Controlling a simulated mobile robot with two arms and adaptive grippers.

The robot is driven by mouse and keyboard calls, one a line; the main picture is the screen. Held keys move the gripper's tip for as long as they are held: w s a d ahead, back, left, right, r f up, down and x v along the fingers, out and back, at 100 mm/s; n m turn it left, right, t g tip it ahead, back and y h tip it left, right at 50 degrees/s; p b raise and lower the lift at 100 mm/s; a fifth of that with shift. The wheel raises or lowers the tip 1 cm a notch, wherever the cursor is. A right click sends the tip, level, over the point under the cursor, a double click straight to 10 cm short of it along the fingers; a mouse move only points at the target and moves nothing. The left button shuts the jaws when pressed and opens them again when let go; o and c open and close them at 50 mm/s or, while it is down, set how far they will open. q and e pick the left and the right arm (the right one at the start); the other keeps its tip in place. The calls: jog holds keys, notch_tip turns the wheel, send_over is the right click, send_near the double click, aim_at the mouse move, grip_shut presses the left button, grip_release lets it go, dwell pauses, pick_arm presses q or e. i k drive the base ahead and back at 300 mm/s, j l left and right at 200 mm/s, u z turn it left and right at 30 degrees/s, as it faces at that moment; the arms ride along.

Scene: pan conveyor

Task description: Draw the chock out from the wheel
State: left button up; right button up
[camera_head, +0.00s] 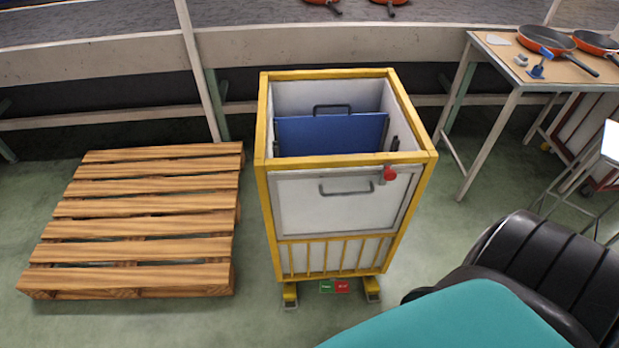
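A yellow-framed cart (262,190) with white panels stands upright on the green floor in the middle of the view. Two yellow feet or caster mounts with grey ends show at its lower front, one at the left (290,292) and one at the right (371,287). I cannot make out a separate chock or a clear wheel there. Small green (327,287) and red (343,286) tabs sit low between them. A blue panel (330,135) stands inside the open top, and a red knob (389,173) is on the front. Neither gripper is in view.
A wooden pallet (145,208) lies on the floor to the left. A table (500,72) with orange pans (545,40) stands at the back right. The conveyor (100,55) runs behind. Floor between pallet and cart is clear.

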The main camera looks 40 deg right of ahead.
aim_at(289, 291)
jog(key=j+z, duration=1.2)
jog(key=j, duration=0.15)
